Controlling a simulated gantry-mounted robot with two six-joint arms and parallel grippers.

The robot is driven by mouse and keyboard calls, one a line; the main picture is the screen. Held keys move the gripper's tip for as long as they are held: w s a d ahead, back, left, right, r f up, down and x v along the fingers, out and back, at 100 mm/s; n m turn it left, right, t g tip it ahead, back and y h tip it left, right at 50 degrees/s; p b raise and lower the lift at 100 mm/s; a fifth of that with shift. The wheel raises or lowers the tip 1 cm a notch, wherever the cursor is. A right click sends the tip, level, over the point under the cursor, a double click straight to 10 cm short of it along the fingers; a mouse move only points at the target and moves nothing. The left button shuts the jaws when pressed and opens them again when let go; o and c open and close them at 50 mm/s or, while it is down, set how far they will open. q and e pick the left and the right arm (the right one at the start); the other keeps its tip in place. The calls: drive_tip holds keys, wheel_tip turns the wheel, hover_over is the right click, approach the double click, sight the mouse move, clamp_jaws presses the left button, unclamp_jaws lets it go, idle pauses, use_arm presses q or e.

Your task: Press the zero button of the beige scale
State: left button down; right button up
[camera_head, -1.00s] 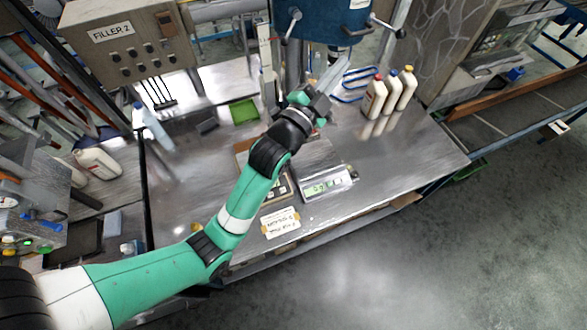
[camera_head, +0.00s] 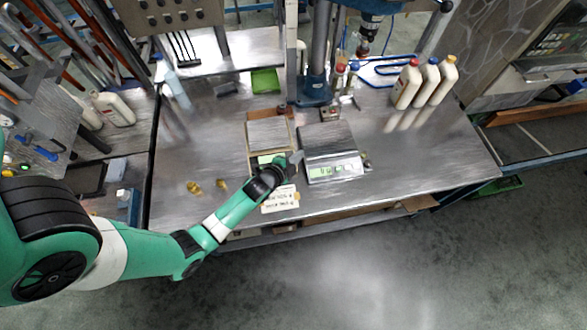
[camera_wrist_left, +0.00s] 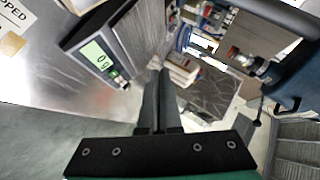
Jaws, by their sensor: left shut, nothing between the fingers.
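The beige scale (camera_head: 268,133) stands on the steel bench, left of a grey scale (camera_head: 327,137). Part of its green display shows at its front edge. My left wrist covers the right part of its front panel, so I cannot make out the zero button. My left gripper (camera_head: 296,157) is shut and empty, at the gap between the two scales. I cannot tell whether it touches either. In the left wrist view its shut fingers (camera_wrist_left: 158,95) point away from the camera, and a scale with a lit display (camera_wrist_left: 99,55) reading 0 g shows at upper left; which scale is unclear.
A paper note (camera_head: 279,199) lies in front of the scales. Several small brass-coloured pieces (camera_head: 195,187) lie to the left. White bottles (camera_head: 428,83) stand at the right back, and a drill-like column (camera_head: 318,60) rises behind the scales. The bench's right side is clear.

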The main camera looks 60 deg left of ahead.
use_arm(q)
drive_tip(key=s+a+f+g+b, duration=0.1)
drive_tip(key=s+f, duration=0.3)
drive_tip(key=shift+a+n, duration=0.2)
drive_tip(key=shift+n, duration=0.2)
drive_tip(key=shift+f, duration=0.1)
drive_tip(key=a+f+b, duration=0.1)
drive_tip(key=f+b, duration=0.1)
drive_tip(key=a+f+b, duration=0.1)
drive_tip(key=f+b, duration=0.2)
drive_tip(key=a+f+b, duration=0.1)
drive_tip(key=f+b, duration=0.2)
drive_tip(key=shift+w+f, duration=0.1)
drive_tip(key=shift+w, duration=0.3)
drive_tip(key=shift+f, duration=0.1)
idle(1.3)
drive_tip(key=shift+a+f+b, duration=0.15)
drive_tip(key=shift+f+b, duration=0.15)
drive_tip(key=shift+b, duration=0.25)
